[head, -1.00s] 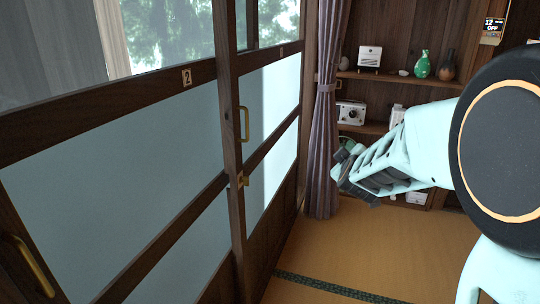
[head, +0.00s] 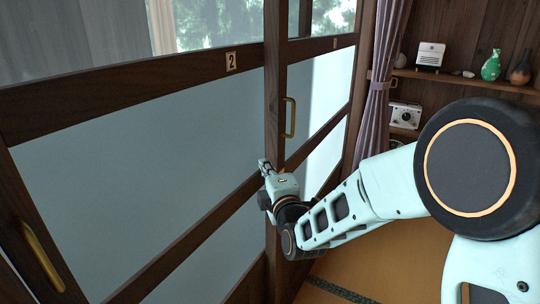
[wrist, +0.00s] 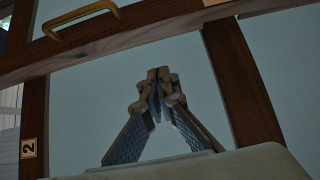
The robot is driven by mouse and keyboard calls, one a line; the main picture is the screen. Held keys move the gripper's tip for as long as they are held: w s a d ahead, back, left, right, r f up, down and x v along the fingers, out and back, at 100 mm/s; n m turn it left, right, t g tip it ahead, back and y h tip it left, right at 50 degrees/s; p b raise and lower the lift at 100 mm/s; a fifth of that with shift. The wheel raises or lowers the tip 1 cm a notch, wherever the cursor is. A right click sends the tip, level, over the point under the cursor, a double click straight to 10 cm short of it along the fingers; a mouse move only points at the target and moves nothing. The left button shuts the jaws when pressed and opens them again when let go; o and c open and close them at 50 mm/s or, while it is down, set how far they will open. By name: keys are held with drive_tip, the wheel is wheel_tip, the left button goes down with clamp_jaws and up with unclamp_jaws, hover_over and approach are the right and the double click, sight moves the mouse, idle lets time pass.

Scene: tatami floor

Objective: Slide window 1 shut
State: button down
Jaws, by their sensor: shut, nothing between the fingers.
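Window 1 is the farther frosted panel (head: 318,95), right of window 2, with a small "1" plate (head: 334,43) on its rail. A vertical brass handle (head: 289,117) stands at its left side, right beside a dark upright. The handle also shows at the top left of the wrist view (wrist: 80,22). My gripper (head: 263,164) is below and left of this handle, in front of the dark upright. Its fingers (wrist: 158,82) are together and empty, apart from the handle in the wrist view. The brass piece lower on the upright is hidden by my gripper.
Window 2 (head: 120,170), with its "2" plate (head: 231,61) and brass handle (head: 42,255), fills the left. A tied curtain (head: 377,85) hangs beyond window 1. Shelves (head: 470,82) with small objects stand at the right. Tatami floor (head: 335,275) shows below my arm.

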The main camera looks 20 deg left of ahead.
sight(270, 154)
drive_tip(key=w+a, duration=0.2)
drive_tip(key=w, duration=0.5)
drive_tip(key=shift+b, duration=0.3)
